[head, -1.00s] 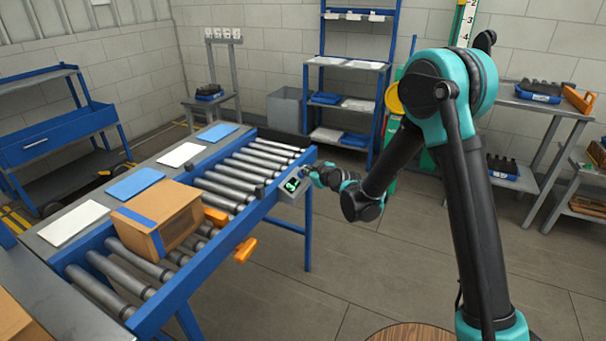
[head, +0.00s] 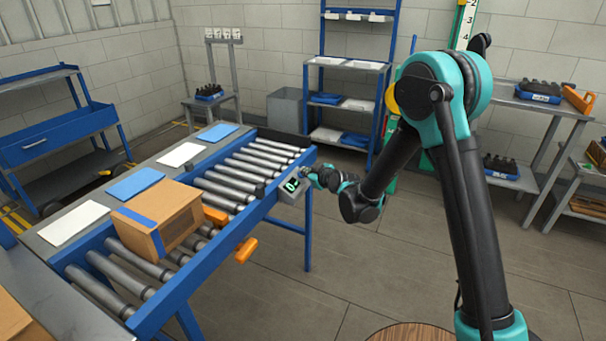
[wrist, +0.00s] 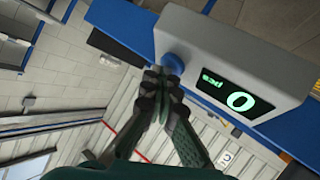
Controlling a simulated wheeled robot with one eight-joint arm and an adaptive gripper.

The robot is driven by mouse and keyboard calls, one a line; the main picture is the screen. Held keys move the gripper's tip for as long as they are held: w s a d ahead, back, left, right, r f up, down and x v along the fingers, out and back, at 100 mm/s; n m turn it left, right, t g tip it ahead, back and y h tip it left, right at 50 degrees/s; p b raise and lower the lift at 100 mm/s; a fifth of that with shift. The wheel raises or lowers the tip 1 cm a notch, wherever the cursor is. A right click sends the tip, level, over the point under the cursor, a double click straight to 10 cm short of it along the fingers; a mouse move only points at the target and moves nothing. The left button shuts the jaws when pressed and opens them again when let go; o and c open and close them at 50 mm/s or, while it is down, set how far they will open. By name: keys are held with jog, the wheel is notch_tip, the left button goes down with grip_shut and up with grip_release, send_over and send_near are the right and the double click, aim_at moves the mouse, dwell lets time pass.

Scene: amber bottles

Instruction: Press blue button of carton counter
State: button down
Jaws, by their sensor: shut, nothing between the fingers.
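The carton counter (head: 291,187) is a small grey box on the side rail of the roller conveyor. In the wrist view the counter (wrist: 205,42) fills the upper right, and its dark display (wrist: 235,94) reads a green 0. The blue button (wrist: 173,63) is a round knob near the display. My gripper (wrist: 166,75) is shut and empty, its fingertips at the blue button; they appear to touch it, though the exact contact is hard to tell. In the head view my gripper (head: 305,172) is beside the counter, and the button is hidden.
A cardboard carton (head: 158,219) with a blue stripe stands on the roller conveyor (head: 228,192). Orange parts (head: 246,250) stick out along the conveyor's near side. Blue and white sheets lie on the far ledge. The floor right of the conveyor is clear.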

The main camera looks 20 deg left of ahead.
dwell(0.4)
jog(key=shift+d+r, duration=0.15)
jog(key=shift+r, duration=0.2)
jog(key=shift+s+d+r, duration=0.1)
jog(key=shift+d+r, duration=0.4)
jog(key=shift+r, duration=0.35)
jog(key=shift+d+r, duration=0.5)
jog(key=shift+r, duration=0.35)
jog(key=shift+s+d+r, duration=0.1)
jog(key=shift+d+r, duration=0.4)
jog(key=shift+r, duration=0.35)
